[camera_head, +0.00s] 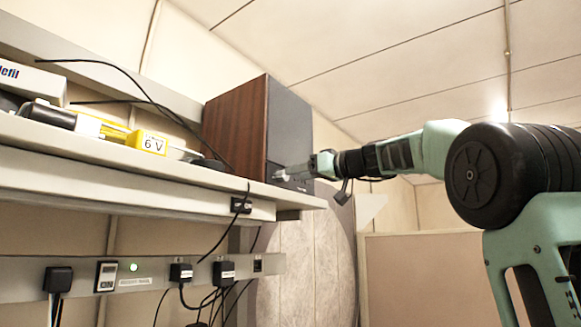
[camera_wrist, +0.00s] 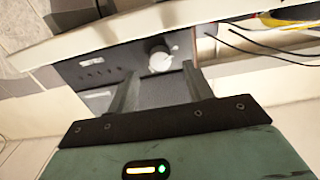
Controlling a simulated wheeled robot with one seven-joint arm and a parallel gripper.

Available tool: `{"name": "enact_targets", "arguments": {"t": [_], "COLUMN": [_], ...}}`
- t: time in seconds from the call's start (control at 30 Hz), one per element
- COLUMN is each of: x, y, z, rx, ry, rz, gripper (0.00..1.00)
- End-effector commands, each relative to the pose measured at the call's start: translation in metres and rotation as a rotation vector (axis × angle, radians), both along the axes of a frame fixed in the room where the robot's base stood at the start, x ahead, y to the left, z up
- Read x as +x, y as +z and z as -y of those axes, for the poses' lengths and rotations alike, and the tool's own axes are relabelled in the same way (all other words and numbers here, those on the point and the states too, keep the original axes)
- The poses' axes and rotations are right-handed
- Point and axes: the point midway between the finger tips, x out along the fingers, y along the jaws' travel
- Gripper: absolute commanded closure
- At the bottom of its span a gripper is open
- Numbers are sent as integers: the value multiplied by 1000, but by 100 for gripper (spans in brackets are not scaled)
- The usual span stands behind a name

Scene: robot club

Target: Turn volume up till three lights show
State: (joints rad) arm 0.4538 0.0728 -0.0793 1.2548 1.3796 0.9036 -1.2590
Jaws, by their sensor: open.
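A speaker (camera_head: 235,125) with wood sides and a dark grey front stands on the shelf. In the wrist view its dark front panel (camera_wrist: 97,72) carries a round pale volume knob (camera_wrist: 159,60). A row of several small dark marks lies left of the knob; none looks lit. My gripper (camera_head: 281,175) is at the lower part of the speaker's front. In the wrist view its two fingers (camera_wrist: 158,70) are apart, with the knob between and just beyond their tips. I cannot tell whether either finger touches the knob.
The shelf (camera_head: 100,155) has a yellow 6 V battery (camera_head: 149,142), other items and loose black cables. A power strip (camera_head: 150,276) with several plugs and a green light runs below. A pale round panel (camera_head: 300,262) and a partition (camera_head: 425,275) stand beyond.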

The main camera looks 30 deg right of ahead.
Motion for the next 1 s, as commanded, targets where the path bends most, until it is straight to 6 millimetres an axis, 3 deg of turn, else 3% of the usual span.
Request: {"name": "enact_targets", "arguments": {"t": [0.23,0.63,0.8,1.0], "x": [31,37,37,37], "y": [2,0,0,0], "z": [-11,-14,-14,-14], "rx": [1,0,0,4], "ry": [1,0,0,0], "rz": [0,0,0,-1], "gripper": [49,49,93,93]}}
